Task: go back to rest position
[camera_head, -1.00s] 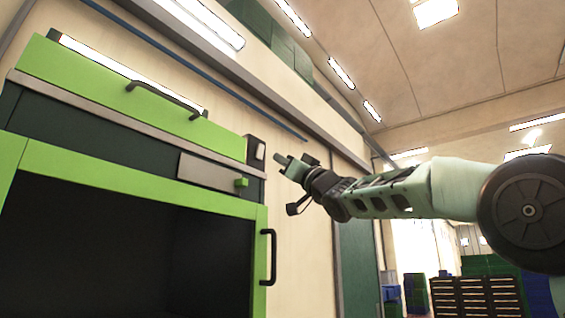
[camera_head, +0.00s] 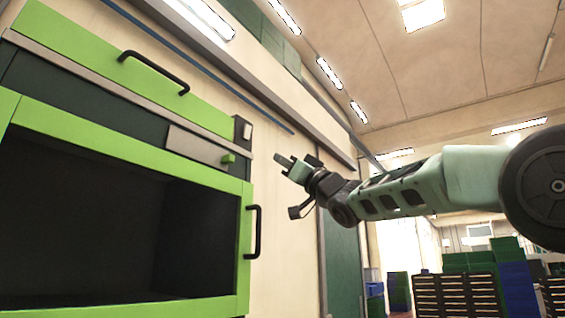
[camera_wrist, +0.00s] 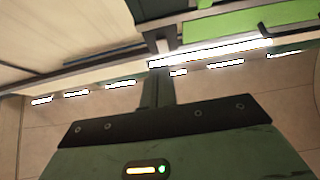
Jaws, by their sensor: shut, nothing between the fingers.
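My gripper (camera_head: 281,160) is at the end of my arm, which reaches in from the right in the head view. It is in the air just right of the green machine's upper right corner, with a small gap in the picture. The fingers look shut and hold nothing. In the wrist view my gripper (camera_wrist: 162,45) points toward the upper middle, with the ceiling lights and wall behind it.
The green and dark machine (camera_head: 244,235) fills the left, with a dark opening and a black handle (camera_head: 252,232). Dark drawer units (camera_head: 458,298) and green and blue crates (camera_head: 515,280) stand at the back right. Open air surrounds my arm.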

